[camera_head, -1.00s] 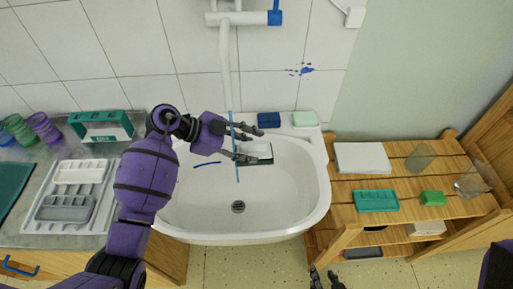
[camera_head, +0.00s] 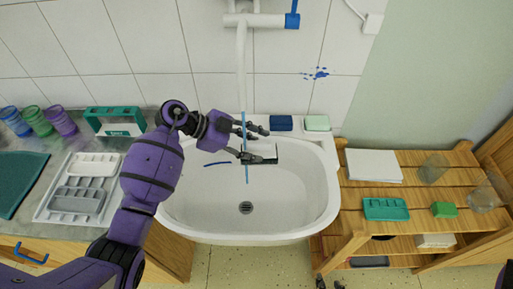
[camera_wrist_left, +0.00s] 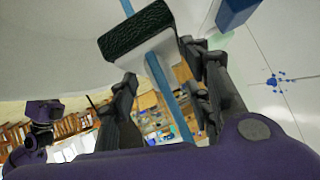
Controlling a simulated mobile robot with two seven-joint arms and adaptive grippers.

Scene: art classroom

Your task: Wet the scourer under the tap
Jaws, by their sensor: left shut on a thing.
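The scourer (camera_head: 264,150), white with a dark green rough face, is held above the basin of the white sink (camera_head: 319,200). My left gripper (camera_head: 258,144) is shut on it. In the left wrist view the scourer (camera_wrist_left: 130,33) sits between the fingers (camera_wrist_left: 160,78), its green face outward. The tap's white spout (camera_head: 241,75) comes down from the wall, with a blue lever (camera_head: 292,20). A thin straight blue stream (camera_head: 246,176) runs below the spout and passes at the scourer and fingers. My right gripper (camera_head: 329,283) shows only its dark tips, apart, at the bottom edge.
A dark blue block (camera_head: 281,123) and a pale green block (camera_head: 317,123) lie on the sink's back rim. A wooden shelf (camera_head: 354,223) stands at the right. At the left, the counter bears a grey tray (camera_head: 47,205), a teal rack (camera_head: 114,121) and cups (camera_head: 61,121).

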